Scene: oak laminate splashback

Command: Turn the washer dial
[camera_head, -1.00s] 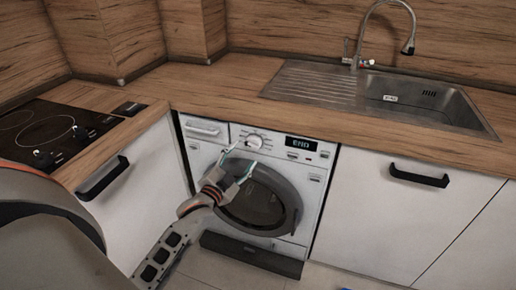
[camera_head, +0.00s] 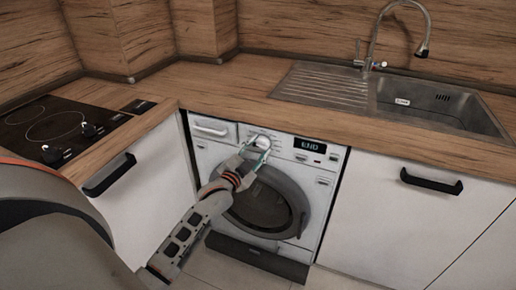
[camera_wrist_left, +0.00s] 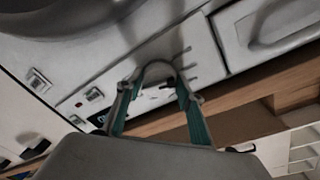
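The white washer (camera_head: 228,152) stands under the counter, its display (camera_head: 307,145) reading END. The round washer dial (camera_head: 262,141) is on the upper panel, left of the display. My left gripper (camera_head: 257,148) is at the dial, its teal fingers spread. The fingers partly hide the dial in the head view. My right gripper is not in view.
The round washer door (camera_head: 262,205) is closed below the dial. A detergent drawer (camera_head: 211,129) is at the panel's left. The wooden counter edge overhangs closely above. A cooktop (camera_head: 40,125) is left and a sink (camera_head: 430,103) is right.

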